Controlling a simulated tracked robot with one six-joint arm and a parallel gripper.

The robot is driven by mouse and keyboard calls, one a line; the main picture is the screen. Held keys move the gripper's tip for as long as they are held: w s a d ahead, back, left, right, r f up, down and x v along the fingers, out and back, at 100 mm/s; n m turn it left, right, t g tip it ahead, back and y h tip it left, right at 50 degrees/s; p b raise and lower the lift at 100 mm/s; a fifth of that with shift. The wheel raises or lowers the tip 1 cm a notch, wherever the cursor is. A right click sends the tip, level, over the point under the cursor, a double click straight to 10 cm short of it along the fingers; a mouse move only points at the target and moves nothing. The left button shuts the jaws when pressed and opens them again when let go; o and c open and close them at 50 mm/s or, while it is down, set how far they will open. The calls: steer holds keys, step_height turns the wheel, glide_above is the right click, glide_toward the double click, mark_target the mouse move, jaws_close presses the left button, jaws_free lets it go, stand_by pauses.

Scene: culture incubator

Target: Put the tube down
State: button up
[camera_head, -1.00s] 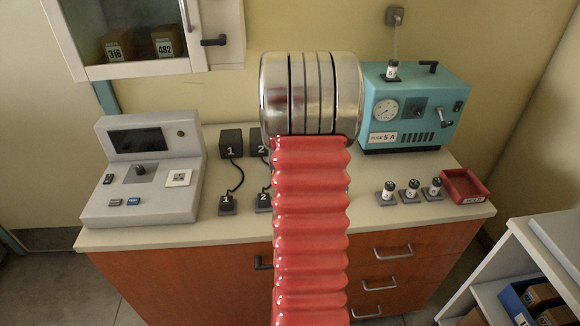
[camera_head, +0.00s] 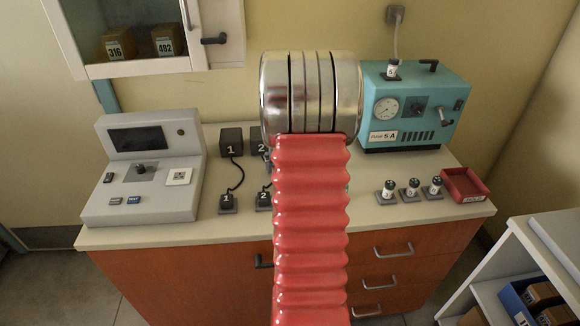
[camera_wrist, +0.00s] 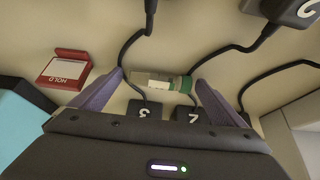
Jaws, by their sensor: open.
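In the wrist view a clear tube with a green cap (camera_wrist: 158,84) lies sideways between the two fingers of my gripper (camera_wrist: 160,77). The fingers are spread, one near each end of the tube. I cannot tell whether the tube touches the counter or a fingertip. The red HOLD holder (camera_wrist: 66,68) is to the left of the tube in that view. In the head view my red arm hides the gripper, the tube and that holder.
Black plugs marked 2 and 3 (camera_wrist: 145,110) with cables stand close to the tube. In the head view a grey console (camera_head: 150,190) is at left. A teal machine (camera_head: 415,105), several small fuses (camera_head: 412,188) and a red tray (camera_head: 465,185) are at right.

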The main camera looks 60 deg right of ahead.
steer(key=shift+r, duration=0.25)
steer(key=shift+s+a+r, duration=0.2)
steer(key=shift+s+r, duration=0.05)
steer(key=shift+r, duration=0.4)
steer(key=v, duration=1)
steer(key=shift+r, duration=0.3)
steer(key=shift+a, duration=0.15)
